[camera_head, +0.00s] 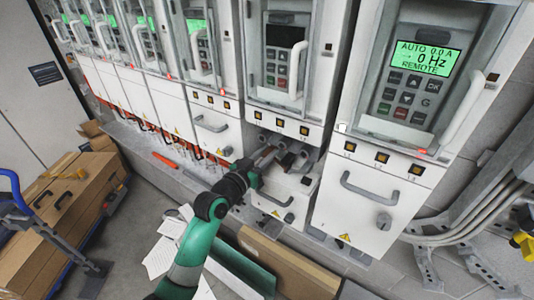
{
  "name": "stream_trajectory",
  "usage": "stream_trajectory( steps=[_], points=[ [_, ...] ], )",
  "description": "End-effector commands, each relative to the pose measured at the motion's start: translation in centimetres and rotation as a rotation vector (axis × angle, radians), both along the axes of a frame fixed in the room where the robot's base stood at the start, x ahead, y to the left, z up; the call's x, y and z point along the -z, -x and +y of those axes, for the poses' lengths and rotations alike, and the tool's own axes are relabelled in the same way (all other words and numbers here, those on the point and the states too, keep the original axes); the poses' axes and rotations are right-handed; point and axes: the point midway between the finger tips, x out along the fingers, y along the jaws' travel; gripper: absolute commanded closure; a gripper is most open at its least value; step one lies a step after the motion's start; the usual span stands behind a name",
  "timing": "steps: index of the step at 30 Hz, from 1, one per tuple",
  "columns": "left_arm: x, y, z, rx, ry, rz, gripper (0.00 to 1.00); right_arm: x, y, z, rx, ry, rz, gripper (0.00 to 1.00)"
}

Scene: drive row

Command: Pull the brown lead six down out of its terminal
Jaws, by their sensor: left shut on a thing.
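My left gripper (268,158) reaches into the open terminal bay (300,143) under the drive with the dark display (284,36). The green arm comes up from the bottom of the view. The gripper is shut on a lead in the bay, mostly hidden by the jaws; its colour and number are too small to read. I cannot tell whether its end is inside the terminal. Grey rounded parts show beside the fingertips. My right gripper is not in view.
A closed drive with a lit green display (424,58) stands at the right. Below the bay is a lower cover with a handle (276,199). Papers (163,250), a long cardboard box (285,268) and a loaded trolley (40,240) occupy the floor. Pale conduits (478,215) run at the right.

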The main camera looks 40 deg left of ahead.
Motion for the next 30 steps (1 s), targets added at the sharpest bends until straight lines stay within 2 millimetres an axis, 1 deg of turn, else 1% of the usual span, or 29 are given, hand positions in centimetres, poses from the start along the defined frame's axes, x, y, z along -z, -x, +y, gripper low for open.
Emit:
stream_trajectory(
  steps=[5,10,12,20,21,23,24,25,30],
  points=[
    [0.1,0.0,0.0,0.000,0.000,0.000,1.00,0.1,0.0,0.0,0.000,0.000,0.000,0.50],
    [2.3,0.0,0.0,0.000,0.000,0.001,1.00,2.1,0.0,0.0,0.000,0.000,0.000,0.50],
    [2.8,0.0,0.0,0.000,0.000,0.000,1.00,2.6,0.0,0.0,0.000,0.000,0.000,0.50],
    [2.4,0.0,0.0,0.000,0.000,0.001,1.00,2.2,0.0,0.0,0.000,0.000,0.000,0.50],
    [2.4,0.0,0.0,0.000,0.000,0.001,0.65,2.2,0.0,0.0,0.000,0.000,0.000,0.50],
    [2.4,0.0,0.0,0.000,0.000,0.001,0.55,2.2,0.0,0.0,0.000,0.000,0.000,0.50],
    [2.4,0.0,0.0,0.000,0.000,0.001,0.47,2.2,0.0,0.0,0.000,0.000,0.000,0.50],
    [2.4,0.0,0.0,0.000,0.000,0.001,0.43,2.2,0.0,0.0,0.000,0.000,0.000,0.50],
    [2.4,0.0,0.0,0.000,0.000,0.000,0.43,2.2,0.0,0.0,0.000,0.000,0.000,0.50]
  ],
)
